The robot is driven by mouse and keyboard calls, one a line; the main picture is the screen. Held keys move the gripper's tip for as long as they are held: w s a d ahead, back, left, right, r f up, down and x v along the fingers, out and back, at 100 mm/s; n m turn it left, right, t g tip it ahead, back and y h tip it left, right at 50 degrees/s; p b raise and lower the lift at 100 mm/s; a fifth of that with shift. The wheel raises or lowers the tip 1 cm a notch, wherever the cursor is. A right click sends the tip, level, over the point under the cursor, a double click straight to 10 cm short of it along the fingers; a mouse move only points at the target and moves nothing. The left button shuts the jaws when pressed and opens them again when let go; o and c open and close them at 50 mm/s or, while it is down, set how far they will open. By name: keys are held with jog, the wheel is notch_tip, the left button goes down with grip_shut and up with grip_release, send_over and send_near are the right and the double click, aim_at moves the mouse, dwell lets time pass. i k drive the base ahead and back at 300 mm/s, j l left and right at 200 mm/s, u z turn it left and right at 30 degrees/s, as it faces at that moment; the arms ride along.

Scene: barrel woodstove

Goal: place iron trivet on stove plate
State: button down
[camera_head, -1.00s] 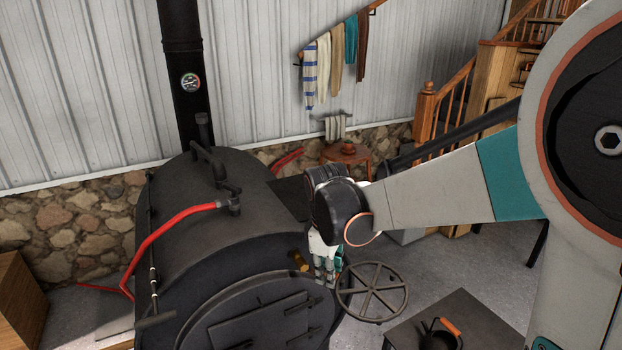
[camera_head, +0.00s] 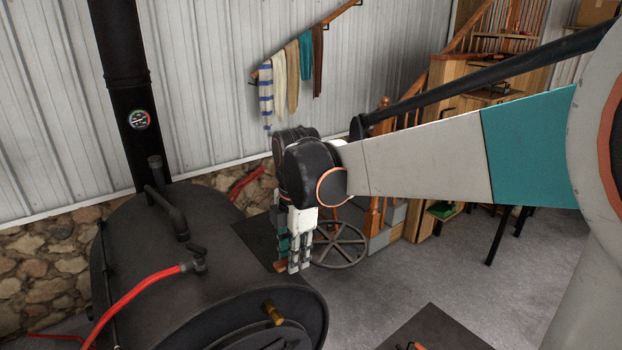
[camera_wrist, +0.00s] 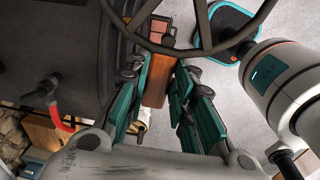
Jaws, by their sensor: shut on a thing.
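The iron trivet (camera_head: 341,259) is a dark spoked ring, held tilted in the air right of the barrel stove (camera_head: 200,270).
A brass-coloured knob (camera_head: 272,314) sticks out in front. A dark tabletop (camera_head: 430,328) stands at lower right. Stairs (camera_head: 440,90) are behind; grey floor (camera_head: 385,295) is open between.

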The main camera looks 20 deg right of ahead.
aim_at(275, 235)
jog(key=i, duration=1.15)
